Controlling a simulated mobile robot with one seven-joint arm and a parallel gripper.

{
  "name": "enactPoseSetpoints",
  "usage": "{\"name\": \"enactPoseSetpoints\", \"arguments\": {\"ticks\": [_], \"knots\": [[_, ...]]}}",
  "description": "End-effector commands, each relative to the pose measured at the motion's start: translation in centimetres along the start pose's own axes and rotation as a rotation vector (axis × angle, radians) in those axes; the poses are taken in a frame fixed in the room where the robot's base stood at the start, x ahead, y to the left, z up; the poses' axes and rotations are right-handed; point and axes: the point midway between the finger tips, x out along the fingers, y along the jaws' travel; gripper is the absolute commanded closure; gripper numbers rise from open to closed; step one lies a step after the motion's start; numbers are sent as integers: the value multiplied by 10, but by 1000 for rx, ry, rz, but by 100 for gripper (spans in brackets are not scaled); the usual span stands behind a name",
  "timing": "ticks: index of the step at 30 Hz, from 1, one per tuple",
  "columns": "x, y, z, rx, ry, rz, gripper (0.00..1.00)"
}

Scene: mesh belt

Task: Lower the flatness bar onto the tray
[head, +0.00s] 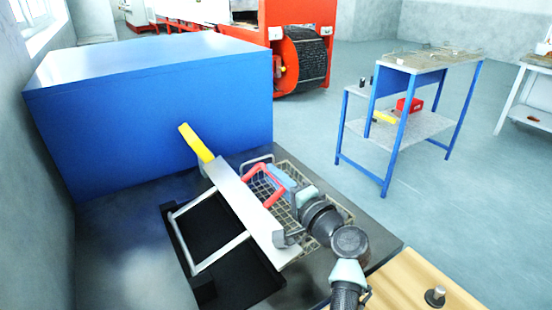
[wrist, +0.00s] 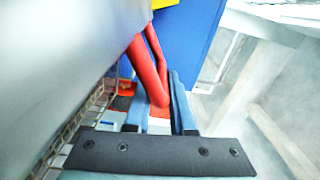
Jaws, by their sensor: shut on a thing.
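The flatness bar is a long, flat grey plate (head: 245,205) with a red loop handle (head: 255,192) on its side. My gripper (head: 280,178) is shut on this red handle. The bar lies slantwise across the picture, over the left side of a wire mesh tray (head: 335,213), and hides part of it. In the wrist view the grey bar (wrist: 55,60) fills the left, and the red handle (wrist: 148,68) runs between the blue fingers of my gripper (wrist: 156,95). Mesh (wrist: 68,135) shows below the bar. I cannot tell whether they touch.
A black frame with silver rails (head: 222,252) lies left of the bar on the dark bench top (head: 330,263). A yellow piece (head: 194,141) is at the bar's far end. A large blue box (head: 160,130) stands behind. A wooden top (head: 405,285) is at front right.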

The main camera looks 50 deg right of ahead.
Motion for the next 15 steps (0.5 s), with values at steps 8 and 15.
{"name": "enactPoseSetpoints", "arguments": {"ticks": [8,15], "knots": [[1,-2,3,-1,-7,-2,53],[1,-7,2,-3,-5,-4,53]]}}
